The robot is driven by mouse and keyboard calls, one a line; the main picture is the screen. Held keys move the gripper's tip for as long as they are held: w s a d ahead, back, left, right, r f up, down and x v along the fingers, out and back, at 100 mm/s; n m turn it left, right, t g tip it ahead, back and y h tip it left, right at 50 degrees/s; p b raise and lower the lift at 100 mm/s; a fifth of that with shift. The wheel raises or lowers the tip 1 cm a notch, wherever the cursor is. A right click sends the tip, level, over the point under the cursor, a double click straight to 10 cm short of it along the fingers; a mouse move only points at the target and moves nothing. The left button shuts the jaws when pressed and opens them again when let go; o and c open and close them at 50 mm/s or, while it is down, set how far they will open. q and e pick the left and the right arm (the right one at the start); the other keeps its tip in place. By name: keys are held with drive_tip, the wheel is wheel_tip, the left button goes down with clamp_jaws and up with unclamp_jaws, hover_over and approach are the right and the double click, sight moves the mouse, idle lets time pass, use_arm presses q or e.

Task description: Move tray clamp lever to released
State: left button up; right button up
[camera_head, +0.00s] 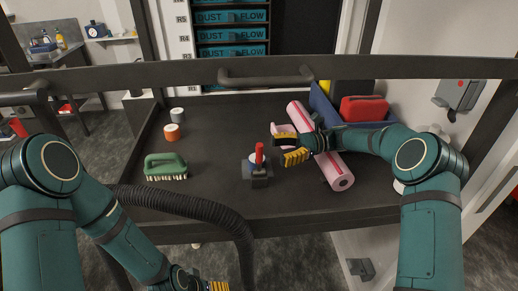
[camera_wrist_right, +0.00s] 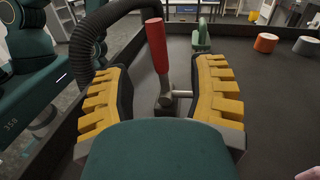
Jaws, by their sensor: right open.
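The tray clamp lever (camera_head: 259,153) has a red handle and stands about upright on a small dark clamp base (camera_head: 258,181) in the middle of the bench. My right gripper (camera_head: 279,149) is open just to the right of the lever, its yellow fingers pointing at it. In the right wrist view the red lever (camera_wrist_right: 157,45) shows between the two open fingers (camera_wrist_right: 163,70), apart from both. A metal pivot (camera_wrist_right: 165,100) shows at its foot. My left gripper (camera_head: 217,287) is cut off at the bottom edge; only a yellow bit shows.
A pink roll (camera_head: 337,172) lies under and behind my right gripper. A green brush (camera_head: 166,167) and orange (camera_head: 172,132) and grey (camera_head: 177,115) cylinders are on the left. A blue bin (camera_head: 322,106) with a red case (camera_head: 364,109) is behind. A dark hose (camera_head: 190,205) crosses the front.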

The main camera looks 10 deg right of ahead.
sight(260, 163)
drive_tip(key=shift+s+a, duration=0.25)
drive_tip(key=shift+a, duration=0.8)
drive_tip(key=shift+s+a, duration=0.2)
drive_tip(key=shift+a, duration=0.8)
drive_tip(key=shift+s+a, duration=0.25)
drive_tip(key=shift+a, duration=0.8)
clamp_jaws()
